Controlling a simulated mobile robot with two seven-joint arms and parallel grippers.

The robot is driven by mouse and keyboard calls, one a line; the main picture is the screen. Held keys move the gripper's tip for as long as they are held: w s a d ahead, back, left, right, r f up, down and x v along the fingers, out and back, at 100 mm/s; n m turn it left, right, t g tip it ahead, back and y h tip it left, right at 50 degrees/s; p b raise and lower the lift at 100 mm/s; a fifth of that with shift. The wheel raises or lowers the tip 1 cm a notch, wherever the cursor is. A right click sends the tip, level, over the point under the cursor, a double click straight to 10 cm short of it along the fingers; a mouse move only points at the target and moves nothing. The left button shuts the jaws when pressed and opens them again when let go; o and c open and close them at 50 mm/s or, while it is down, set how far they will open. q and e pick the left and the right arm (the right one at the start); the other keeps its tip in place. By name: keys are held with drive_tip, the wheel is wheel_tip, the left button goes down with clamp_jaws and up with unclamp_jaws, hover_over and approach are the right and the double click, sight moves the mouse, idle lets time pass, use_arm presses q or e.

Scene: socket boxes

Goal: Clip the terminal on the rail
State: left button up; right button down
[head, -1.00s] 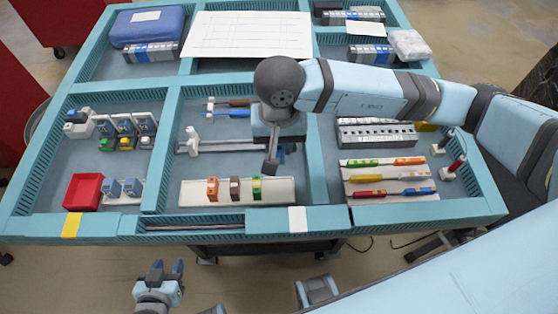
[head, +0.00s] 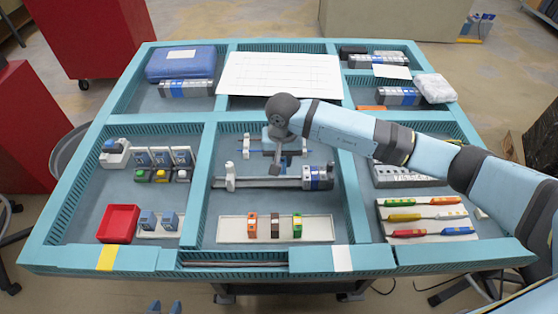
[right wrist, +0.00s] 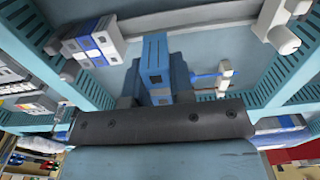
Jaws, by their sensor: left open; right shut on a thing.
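The metal rail (head: 268,183) lies in the middle compartment. It has a white end piece (head: 230,177) at its left and a grey-and-blue block (head: 317,177) at its right. My right gripper (head: 284,158) hangs behind and above the rail in the head view. It is shut on a blue terminal (right wrist: 155,58), which points toward the rail in the right wrist view and appears apart from it. The arm largely hides the terminal in the head view. My left gripper (head: 165,306) shows only its spread fingertips at the bottom edge, in front of the table.
A white strip (head: 226,230) in front of the rail carries orange, brown and green terminals. A blue-handled screwdriver (right wrist: 204,76) lies near the gripper. A red bin (head: 119,223) is at the left. Teal divider walls surround the compartments.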

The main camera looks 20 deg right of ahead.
sight(282, 181)
drive_tip(key=shift+d+f+b, duration=0.15)
drive_tip(key=shift+f+b, duration=0.2)
drive_tip(key=shift+f, duration=0.8)
wheel_tip(282, 181, down, 3)
drive_tip(key=shift+f+b, duration=0.1)
drive_tip(key=shift+b, duration=0.4)
drive_tip(key=shift+w, duration=0.1)
drive_tip(key=shift+f+b, duration=0.15)
drive_tip(key=shift+b, duration=0.2)
drive_tip(key=shift+f+b, duration=0.3)
drive_tip(key=shift+b, duration=0.2)
